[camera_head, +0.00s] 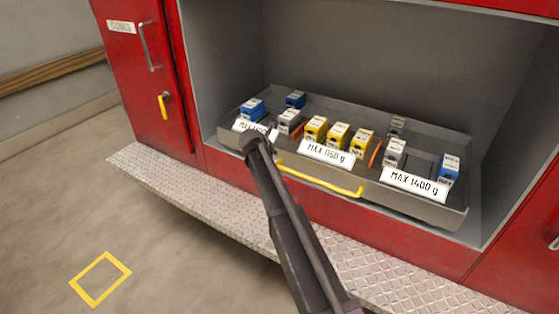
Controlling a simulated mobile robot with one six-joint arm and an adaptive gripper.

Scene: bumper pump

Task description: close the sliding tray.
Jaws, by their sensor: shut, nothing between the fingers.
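The sliding tray (412,205) is a shallow grey tray that sticks out a little from the grey compartment of a red vehicle body. A yellow bar handle (322,180) runs along its front. White labels on its front read MAX 1150 g (325,153) and MAX 1400 g (414,184); a third label at the left is partly hidden by my gripper. My gripper (258,140) is shut and empty. It appears at the tray's front left, left of the yellow handle; I cannot tell whether it touches the tray.
Blue, yellow and grey boxes (338,135) stand in the tray, with orange dividers between some. A diamond-plate step (190,196) runs below. A red CONES door (140,70) is at the left. A yellow square (100,279) marks the clear floor.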

